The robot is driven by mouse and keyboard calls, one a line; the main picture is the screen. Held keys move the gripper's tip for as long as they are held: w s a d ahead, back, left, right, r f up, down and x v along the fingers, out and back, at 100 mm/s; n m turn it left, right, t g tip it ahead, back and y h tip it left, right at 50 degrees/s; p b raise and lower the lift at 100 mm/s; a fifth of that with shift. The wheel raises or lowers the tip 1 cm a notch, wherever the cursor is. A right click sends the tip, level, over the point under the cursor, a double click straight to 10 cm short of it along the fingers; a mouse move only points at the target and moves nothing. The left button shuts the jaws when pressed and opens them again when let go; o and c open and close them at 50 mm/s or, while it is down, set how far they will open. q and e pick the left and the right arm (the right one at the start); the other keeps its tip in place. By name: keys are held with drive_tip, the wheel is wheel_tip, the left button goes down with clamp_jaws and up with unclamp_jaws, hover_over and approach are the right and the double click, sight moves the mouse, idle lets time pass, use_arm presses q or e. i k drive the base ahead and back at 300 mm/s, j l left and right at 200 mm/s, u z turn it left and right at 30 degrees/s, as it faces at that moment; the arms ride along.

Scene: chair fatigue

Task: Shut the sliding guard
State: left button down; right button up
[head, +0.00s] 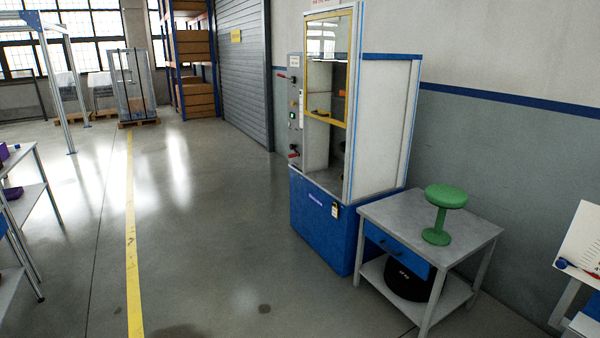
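The test machine (324,218) stands against the right wall, with a blue base and a white upper cabinet. Its sliding guard (342,123) is a clear panel in a yellow frame on the cabinet's front. The guard sits at the upper part of the opening, and the lower part below its bottom bar is open. Inside I see a pale interior and some dark parts, too small to name. Neither of my grippers is in the head view.
A grey side table (378,208) with a green stool (437,235) on top stands right of the machine. A dark round object (408,281) sits on its lower shelf. Shelving (30,200) stands at the left edge. The floor (215,250) before the machine is clear.

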sight(322, 115)
drive_tip(key=i, duration=2.05)
drive_tip(key=j, duration=0.1)
